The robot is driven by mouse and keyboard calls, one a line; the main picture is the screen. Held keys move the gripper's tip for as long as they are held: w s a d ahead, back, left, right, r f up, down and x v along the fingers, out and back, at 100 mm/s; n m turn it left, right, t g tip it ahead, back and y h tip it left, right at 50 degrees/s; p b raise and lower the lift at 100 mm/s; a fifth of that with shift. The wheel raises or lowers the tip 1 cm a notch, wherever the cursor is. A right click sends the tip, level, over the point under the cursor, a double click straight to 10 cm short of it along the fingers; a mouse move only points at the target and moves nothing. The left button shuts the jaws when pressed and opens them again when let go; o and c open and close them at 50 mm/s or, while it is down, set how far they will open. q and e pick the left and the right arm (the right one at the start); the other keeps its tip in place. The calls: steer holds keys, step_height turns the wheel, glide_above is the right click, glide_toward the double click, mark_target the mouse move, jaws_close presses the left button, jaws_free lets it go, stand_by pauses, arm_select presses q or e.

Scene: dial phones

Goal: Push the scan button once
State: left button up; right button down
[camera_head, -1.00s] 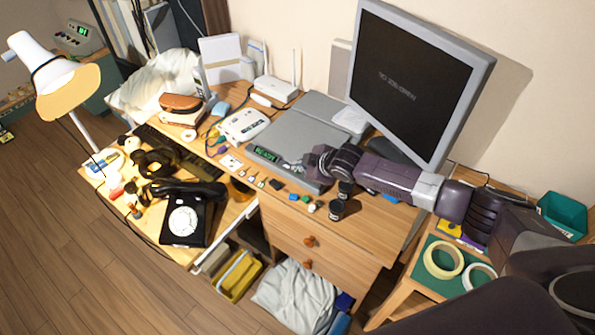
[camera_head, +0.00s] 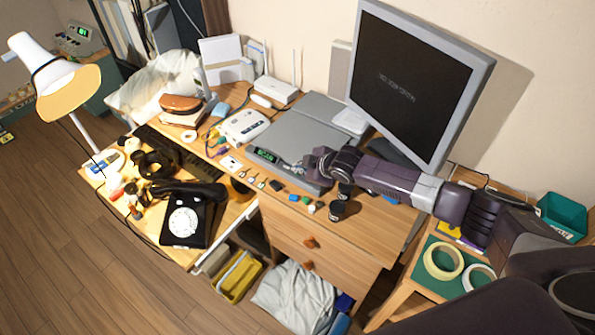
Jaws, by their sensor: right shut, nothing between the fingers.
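The grey flatbed scanner (camera_head: 293,138) lies on the wooden desk, with a small green-lit display (camera_head: 266,155) on its front panel. The scan button is too small to make out; buttons near the right of the display are partly covered by my gripper. My right gripper (camera_head: 306,168) is shut and empty, with its fingertips at the scanner's front panel, right of the display. I cannot tell whether it touches the panel. The monitor (camera_head: 410,85) stands behind my right arm and shows a line of small text that I cannot read surely. My left gripper is not in view.
A black dial phone (camera_head: 185,220) sits at the desk's lower left. Small dark jars (camera_head: 337,210) and several small coloured items lie before the scanner. A white lamp (camera_head: 50,75) stands left. Tape rolls (camera_head: 443,261) lie on a green mat at right.

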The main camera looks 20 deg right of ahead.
steer(key=shift+r+p, duration=0.4)
steer(key=shift+r, duration=0.2)
steer(key=shift+r, duration=0.15)
step_height(320, 180, up, 5)
steer(key=p, duration=0.4)
steer(key=shift+p, duration=0.4)
